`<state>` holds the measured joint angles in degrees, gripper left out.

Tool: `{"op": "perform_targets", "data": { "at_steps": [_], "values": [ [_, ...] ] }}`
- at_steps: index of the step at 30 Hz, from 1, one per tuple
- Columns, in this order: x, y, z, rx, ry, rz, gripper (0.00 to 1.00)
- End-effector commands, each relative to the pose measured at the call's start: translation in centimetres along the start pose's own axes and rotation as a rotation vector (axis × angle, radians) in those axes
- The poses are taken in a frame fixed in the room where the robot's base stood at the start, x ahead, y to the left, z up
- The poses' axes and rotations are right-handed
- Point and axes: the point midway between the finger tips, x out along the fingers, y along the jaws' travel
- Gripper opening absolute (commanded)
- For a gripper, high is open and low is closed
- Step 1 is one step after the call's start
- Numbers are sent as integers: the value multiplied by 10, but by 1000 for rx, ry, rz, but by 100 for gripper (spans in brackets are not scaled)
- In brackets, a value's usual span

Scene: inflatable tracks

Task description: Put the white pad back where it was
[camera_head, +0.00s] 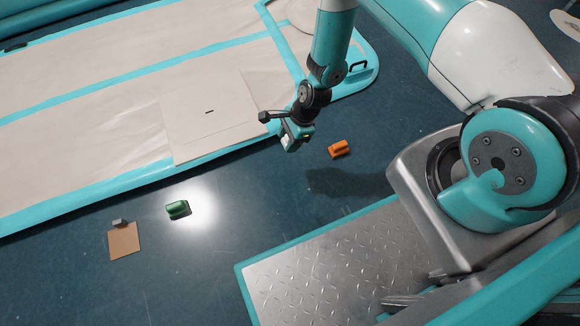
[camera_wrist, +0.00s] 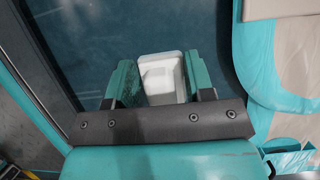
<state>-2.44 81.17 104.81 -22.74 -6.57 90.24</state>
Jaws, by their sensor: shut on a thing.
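My gripper (camera_head: 293,142) is in the air over the blue floor, between the inflatable track's edge and an orange block. In the wrist view its two green fingers (camera_wrist: 161,76) are shut on the white pad (camera_wrist: 160,74), a pale rounded rectangle with a raised rim. The pad sits between the fingers, with blue floor behind it. In the head view the pad is mostly hidden by my gripper.
On the floor are the orange block (camera_head: 339,149), a green block (camera_head: 178,209) and a brown square board (camera_head: 124,242).

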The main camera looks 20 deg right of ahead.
Motion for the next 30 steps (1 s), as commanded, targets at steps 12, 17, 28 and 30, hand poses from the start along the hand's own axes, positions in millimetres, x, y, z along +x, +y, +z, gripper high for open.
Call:
{"op": "perform_targets", "data": {
  "at_steps": [12,17,28,30],
  "values": [
    [97,0,-41,-2,0,0,30],
    [105,0,-44,-2,0,0,30],
    [141,-1,-59,-3,0,-1,30],
    [140,-1,-59,-3,0,-1,30]
  ]
}}
